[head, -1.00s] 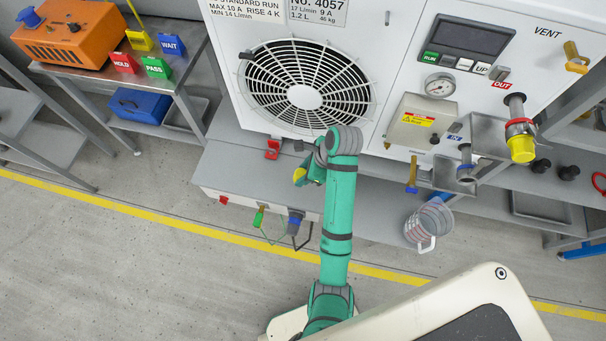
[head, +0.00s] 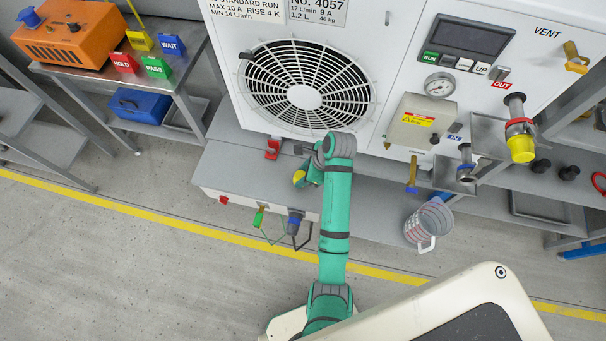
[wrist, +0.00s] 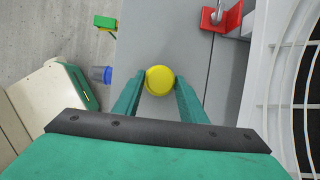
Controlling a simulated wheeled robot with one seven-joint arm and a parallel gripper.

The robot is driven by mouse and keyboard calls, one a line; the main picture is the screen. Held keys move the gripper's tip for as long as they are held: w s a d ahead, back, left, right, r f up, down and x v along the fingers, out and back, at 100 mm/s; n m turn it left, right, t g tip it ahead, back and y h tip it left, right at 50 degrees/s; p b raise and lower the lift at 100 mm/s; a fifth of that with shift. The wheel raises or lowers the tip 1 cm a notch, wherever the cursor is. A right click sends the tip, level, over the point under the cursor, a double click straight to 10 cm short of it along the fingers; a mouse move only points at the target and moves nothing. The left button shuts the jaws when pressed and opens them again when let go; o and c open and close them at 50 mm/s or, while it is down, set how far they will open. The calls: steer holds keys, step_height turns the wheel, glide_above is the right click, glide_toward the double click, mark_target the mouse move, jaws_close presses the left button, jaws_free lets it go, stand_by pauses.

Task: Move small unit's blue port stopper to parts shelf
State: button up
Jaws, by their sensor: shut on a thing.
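My gripper (wrist: 160,84) is shut on a round yellow stopper (wrist: 159,80), seen end-on between the fingertips in the wrist view. In the head view the stopper (head: 299,178) shows as a small yellow patch left of my arm, above the grey bench in front of the fan grille. The blue-ringed IN port (head: 465,160) on the white unit (head: 400,60) shows no yellow stopper on it. The red-ringed OUT port (head: 517,112) carries a yellow stopper (head: 521,149). A shelf at the right (head: 585,185) holds black knobs (head: 569,172); whether it is the parts shelf, I cannot tell.
A measuring jug (head: 429,222) stands at the bench's right front. A red bracket (head: 273,148) is below the grille. Green and blue plugs hang at the bench front. An orange box (head: 68,35) and coloured signs are on the left table. The front floor is open.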

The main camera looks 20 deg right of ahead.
steer(key=o, duration=1.1)
steer(key=shift+f, duration=0.1)
steer(key=shift+v, duration=6.05)
